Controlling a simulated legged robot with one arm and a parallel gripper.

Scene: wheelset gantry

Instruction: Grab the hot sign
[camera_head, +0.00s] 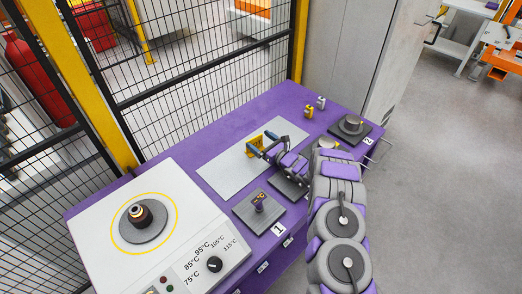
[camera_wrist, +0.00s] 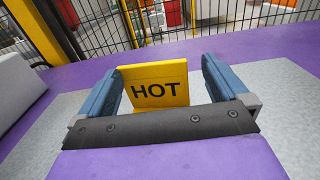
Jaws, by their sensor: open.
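The hot sign (camera_wrist: 158,84) is a yellow plate with black HOT lettering, standing upright in the wrist view. In the head view the hot sign (camera_head: 256,144) stands on the grey plate of the purple bench. My gripper (camera_wrist: 158,72) is open, with one blue finger at each side of the sign. The sign appears between or just beyond the fingertips; I cannot tell its exact depth. In the head view my gripper (camera_head: 262,145) reaches the sign from the right.
A white heater unit (camera_head: 190,215) with a dial and a ringed part stands at the left of the purple bench (camera_head: 225,118). Small yellow pieces (camera_head: 309,111) stand behind. A mesh fence (camera_head: 200,85) runs along the back.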

